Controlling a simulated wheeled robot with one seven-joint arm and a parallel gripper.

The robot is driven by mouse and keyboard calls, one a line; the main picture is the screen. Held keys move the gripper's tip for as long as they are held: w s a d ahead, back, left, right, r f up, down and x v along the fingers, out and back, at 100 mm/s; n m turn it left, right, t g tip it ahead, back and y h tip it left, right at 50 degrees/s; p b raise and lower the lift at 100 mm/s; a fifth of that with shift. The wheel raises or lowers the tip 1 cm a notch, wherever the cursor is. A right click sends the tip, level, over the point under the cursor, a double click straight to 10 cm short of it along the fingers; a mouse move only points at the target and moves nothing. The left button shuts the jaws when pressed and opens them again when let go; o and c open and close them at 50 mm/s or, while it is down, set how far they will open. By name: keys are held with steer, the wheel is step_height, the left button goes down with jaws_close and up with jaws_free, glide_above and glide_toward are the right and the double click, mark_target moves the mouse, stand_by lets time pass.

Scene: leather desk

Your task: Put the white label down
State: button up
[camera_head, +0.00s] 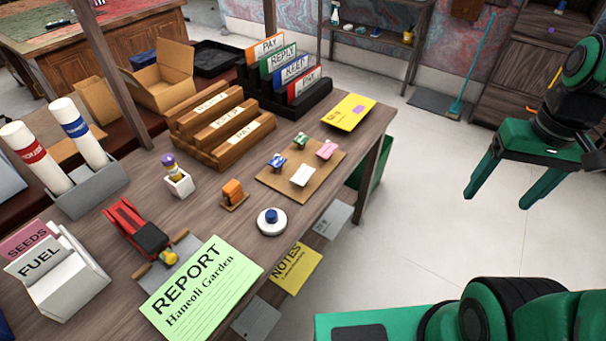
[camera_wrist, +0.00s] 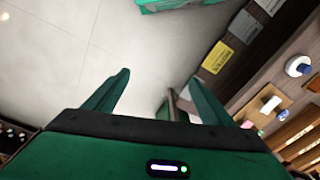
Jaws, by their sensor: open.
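A small white label (camera_head: 303,174) lies on the brown board (camera_head: 272,184) on the desk. Green, blue and pink pieces share that board. In the wrist view the white label (camera_wrist: 282,102) shows near the right edge. My gripper (camera_head: 497,201) is open and empty, out over the floor to the right of the desk and well apart from the label. In the wrist view my gripper (camera_wrist: 160,77) has nothing between its fingers.
The desk (camera_head: 205,205) holds a wooden sorter (camera_head: 220,125), a black file rack (camera_head: 320,100), a yellow envelope (camera_head: 348,112), a white disc with a blue knob (camera_head: 272,222), an orange stamp (camera_head: 233,192) and a green report sheet (camera_head: 200,290). The floor (camera_head: 430,190) right of the desk is clear.

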steer(key=w+a+n+t, duration=0.1)
steer(key=w+a+n, duration=0.4)
steer(key=w+a, duration=0.4)
steer(key=n+y, duration=0.4)
steer(key=n, duration=0.6)
glide_above(303, 174)
steer(key=s+d, duration=0.2)
steer(key=d, duration=0.1)
step_height(303, 174, down, 8)
steer(key=shift+t, duration=0.4)
steer(key=shift+x, duration=3.2)
steer(key=shift+d, duration=0.15)
steer(key=c, duration=1.2)
steer(key=shift+r, duration=0.1)
steer(key=shift+c, duration=0.2)
